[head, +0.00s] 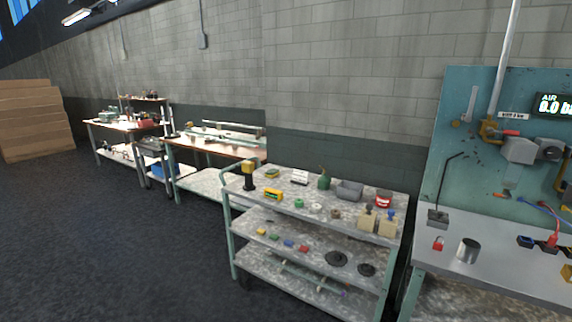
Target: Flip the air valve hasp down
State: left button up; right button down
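A teal panel (455,165) stands at the far right of the head view, with a pale vertical pipe (507,45) coming down its front. Yellow valve fittings (488,131) sit at the pipe's lower end, with a small red piece (511,133) beside them. The hasp is too small to pick out with certainty among these parts. A display (553,105) on the panel reads AIR and about 0.0, cut off by the right picture edge. Neither of my grippers shows in this view.
Below the panel, a grey bench (480,280) holds a red padlock (438,243), a metal cup (467,250) and a dark stand (438,217). A shelved cart (325,222) with several small items stands left of it. Open dark floor (110,255) lies at left.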

aim_at(467, 118)
jog(key=z, duration=1.25)
